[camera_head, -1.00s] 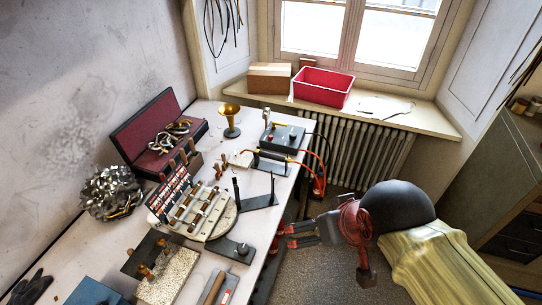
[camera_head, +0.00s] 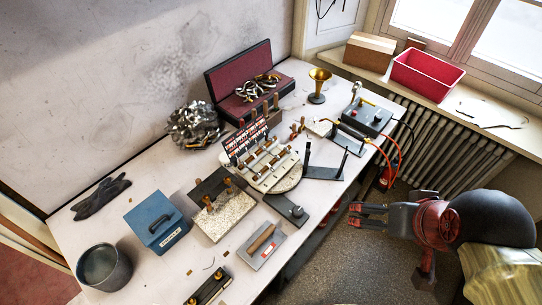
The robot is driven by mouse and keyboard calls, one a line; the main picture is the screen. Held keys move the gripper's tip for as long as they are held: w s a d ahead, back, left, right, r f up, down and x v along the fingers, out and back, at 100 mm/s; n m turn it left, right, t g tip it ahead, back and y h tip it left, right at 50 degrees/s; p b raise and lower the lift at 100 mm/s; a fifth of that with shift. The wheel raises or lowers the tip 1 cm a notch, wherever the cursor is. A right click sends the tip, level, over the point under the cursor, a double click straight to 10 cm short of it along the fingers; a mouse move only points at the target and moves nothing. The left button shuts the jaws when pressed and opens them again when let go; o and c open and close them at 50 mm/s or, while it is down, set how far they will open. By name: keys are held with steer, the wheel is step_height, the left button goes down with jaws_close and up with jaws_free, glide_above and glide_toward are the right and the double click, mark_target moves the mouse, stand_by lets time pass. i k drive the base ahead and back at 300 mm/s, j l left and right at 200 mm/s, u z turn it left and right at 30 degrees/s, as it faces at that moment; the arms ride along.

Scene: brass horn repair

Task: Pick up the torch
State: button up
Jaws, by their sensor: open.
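What looks like the torch (camera_head: 330,122) is a small slim piece with a brass-coloured end at the back right of the white workbench. It lies by a dark stand (camera_head: 346,139), and a red-orange hose (camera_head: 372,139) runs from it over the bench edge. It is small, and its exact outline is hard to tell. My gripper (camera_head: 356,215) has red-tipped fingers, is open and empty, and hangs over the floor beyond the bench's right edge. It is below and to the right of the torch in the picture, well apart from it.
A grey control box (camera_head: 366,117) and a brass bell (camera_head: 318,86) stand behind the torch. A black angled bracket (camera_head: 322,173) and a rack of parts (camera_head: 268,165) are in front and left. A radiator (camera_head: 450,140) lies under the windowsill with a red bin (camera_head: 427,75).

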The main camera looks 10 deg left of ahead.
mark_target(360, 137)
steer(key=i+l+u, duration=0.5)
steer(key=i+l, duration=0.2)
steer(key=l, duration=0.15)
steer(key=i+l+u, duration=0.2)
steer(key=l, duration=0.3)
steer(key=i, duration=0.1)
